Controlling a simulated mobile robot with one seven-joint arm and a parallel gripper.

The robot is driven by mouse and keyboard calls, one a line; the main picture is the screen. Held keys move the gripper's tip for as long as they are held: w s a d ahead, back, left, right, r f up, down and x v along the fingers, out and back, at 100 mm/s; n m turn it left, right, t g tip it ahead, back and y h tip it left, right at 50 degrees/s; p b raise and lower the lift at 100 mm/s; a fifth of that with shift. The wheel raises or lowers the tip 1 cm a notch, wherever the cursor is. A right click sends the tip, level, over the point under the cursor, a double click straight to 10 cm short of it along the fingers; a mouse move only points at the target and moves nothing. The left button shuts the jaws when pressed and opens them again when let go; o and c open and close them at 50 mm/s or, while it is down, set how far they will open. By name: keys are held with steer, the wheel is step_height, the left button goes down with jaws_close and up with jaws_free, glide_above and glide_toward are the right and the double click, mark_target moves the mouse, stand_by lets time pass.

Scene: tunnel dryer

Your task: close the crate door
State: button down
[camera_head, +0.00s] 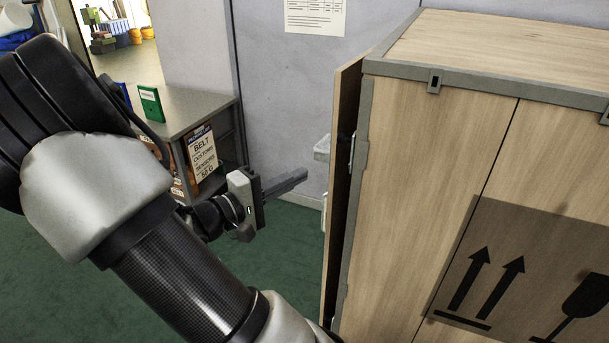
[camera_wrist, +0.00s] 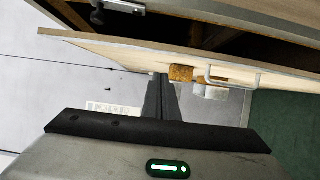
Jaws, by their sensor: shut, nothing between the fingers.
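The wooden crate (camera_head: 420,180) with grey metal edging stands at the right in the head view. Its door (camera_head: 341,180) stands ajar on the crate's left side, with a dark gap between them. In the wrist view the door (camera_wrist: 120,53) crosses the upper part, with a metal handle (camera_wrist: 232,80) and a latch-like piece on its outer face. The dark crate opening (camera_wrist: 170,28) shows behind it. My gripper (camera_head: 300,177) is shut and empty, left of the door and pointing towards it. In the wrist view its fingers (camera_wrist: 161,90) reach close to the door; contact cannot be told.
A grey shelf unit (camera_head: 185,110) with a green box (camera_head: 151,103) and a poster stands behind my arm at the left. A grey wall (camera_head: 275,110) with a paper notice closes the back. Green floor (camera_head: 285,250) is clear between shelf and crate.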

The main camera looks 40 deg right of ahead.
steer(key=s+a, duration=0.4)
steer(key=a, duration=0.1)
steer(key=shift+s, duration=0.35)
steer(key=c, duration=2.4)
jaws_free()
steer(key=shift+s+a+r, duration=0.1)
steer(key=shift+s+a, duration=0.1)
steer(key=shift+a, duration=0.1)
steer(key=o, duration=0.4)
steer(key=shift+s+g, duration=0.15)
steer(key=shift+g, duration=0.15)
steer(key=shift+o, duration=0.8)
steer(key=shift+d+r+g, duration=0.1)
steer(key=shift+d+g, duration=0.15)
steer(key=shift+g, duration=0.25)
steer(key=w+d+f+n+g+y+p, duration=0.25)
steer(key=w+d+g+y+p, duration=0.2)
steer(key=w+d+y, duration=0.65)
steer(key=n+t+y, duration=0.2)
steer(key=n+y, duration=0.2)
steer(key=y, duration=0.1)
glide_above(323, 226)
steer(key=f, duration=1.4)
steer(key=shift+w+d, duration=0.15)
steer(key=shift+d, duration=0.1)
jaws_close()
